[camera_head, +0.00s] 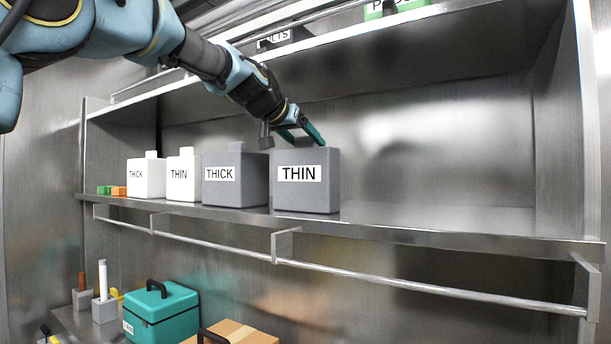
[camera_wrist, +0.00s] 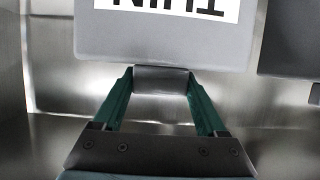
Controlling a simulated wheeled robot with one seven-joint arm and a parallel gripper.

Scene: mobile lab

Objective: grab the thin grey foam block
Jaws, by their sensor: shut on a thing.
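The thin grey foam block (camera_head: 307,193) stands at the right end of a row on the metal shelf, with a white THIN label on its front. Its label shows upside down in the wrist view, where the block (camera_wrist: 160,48) fills the top middle. My gripper (camera_head: 305,134) reaches down to it from the upper left. Its green fingers (camera_wrist: 160,82) are shut on the small knob on the block's top, one on each side. The block appears to be on the shelf; whether it is slightly raised I cannot tell.
A grey THICK block (camera_head: 236,186) stands close on the left. White THIN (camera_head: 183,186) and THICK (camera_head: 146,187) blocks stand farther left. The shelf (camera_head: 430,222) is clear to the right. A shelf above is close over my arm. A teal box (camera_head: 165,308) is below.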

